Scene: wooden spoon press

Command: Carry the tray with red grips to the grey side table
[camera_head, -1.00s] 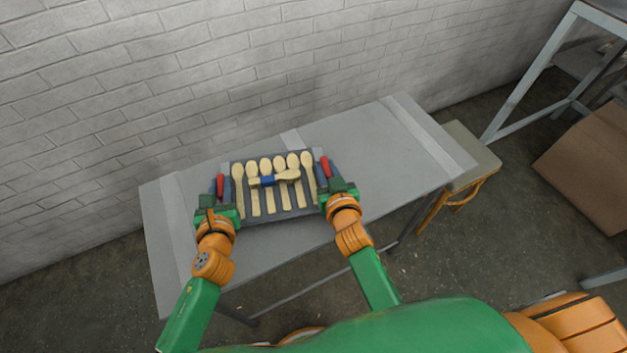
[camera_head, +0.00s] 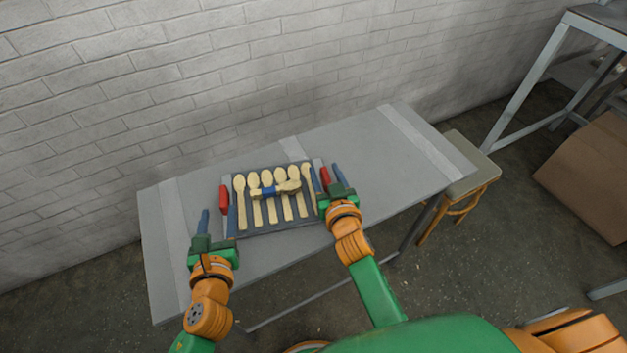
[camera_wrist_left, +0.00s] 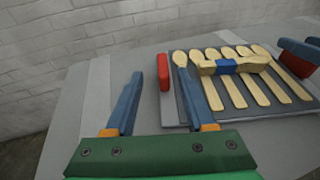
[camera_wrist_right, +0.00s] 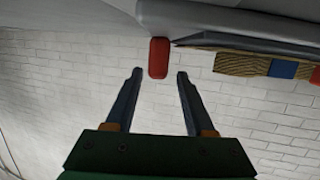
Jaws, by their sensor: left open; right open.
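A white brick wall (camera_head: 150,80) stands behind the table. A wooden stool (camera_head: 468,165) is at the table's right end. A cardboard box (camera_head: 590,175) and a metal-framed bench (camera_head: 540,85) stand farther right. The table's right half is clear.

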